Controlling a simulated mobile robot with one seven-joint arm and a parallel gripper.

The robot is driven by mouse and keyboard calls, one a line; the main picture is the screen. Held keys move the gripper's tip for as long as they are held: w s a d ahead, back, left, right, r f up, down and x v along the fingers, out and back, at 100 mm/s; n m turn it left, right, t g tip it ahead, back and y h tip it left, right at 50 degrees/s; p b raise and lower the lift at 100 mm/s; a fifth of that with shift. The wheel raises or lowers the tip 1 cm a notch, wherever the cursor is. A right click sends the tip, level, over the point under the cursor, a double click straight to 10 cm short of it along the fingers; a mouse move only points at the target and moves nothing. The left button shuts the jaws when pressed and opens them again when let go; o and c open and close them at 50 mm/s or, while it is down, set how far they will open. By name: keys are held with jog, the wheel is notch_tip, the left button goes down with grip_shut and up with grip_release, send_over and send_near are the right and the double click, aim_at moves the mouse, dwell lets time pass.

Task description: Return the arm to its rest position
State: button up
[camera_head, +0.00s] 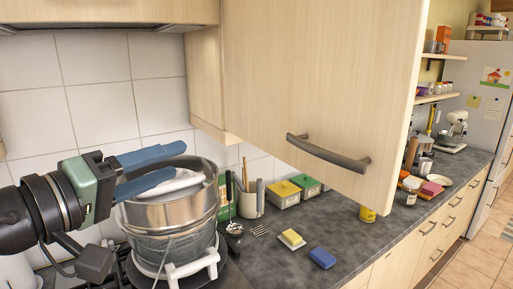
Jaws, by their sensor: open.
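My gripper (179,161) is at the left, reaching in from the left edge with its two blue fingers pointing right. The fingers are apart, and I see nothing held between them. They are in front of or over the upper part of a large steel pot (165,238). I cannot tell whether they touch its rim. Something whitish shows by the pot's opening, just behind and below the fingers; what it is, I cannot make out. The rest of my arm is mostly outside the picture.
A wooden cabinet door with a dark handle (328,153) hangs close on the right. A yellow-and-white sponge (291,239) and a blue sponge (322,257) lie on the dark counter (365,250). A utensil holder (251,204) stands near the tiled wall. Farther right are jars and a fridge.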

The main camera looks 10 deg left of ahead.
jog(key=w+d+r+m+t+y, duration=0.2)
jog(key=d+r, duration=0.1)
jog(key=d, duration=0.3)
jog(key=w+d+r+m+t+y, duration=0.1)
jog(key=d+r+m+t, duration=0.1)
jog(key=d+r, duration=0.3)
jog(key=s+d+r+m+t+y, duration=0.3)
jog(key=s+d+r+t, duration=0.4)
jog(key=s+d, duration=0.3)
jog(key=shift+s+d+r+m, duration=0.4)
jog(key=shift+s+r, duration=0.4)
jog(key=shift+s, duration=0.35)
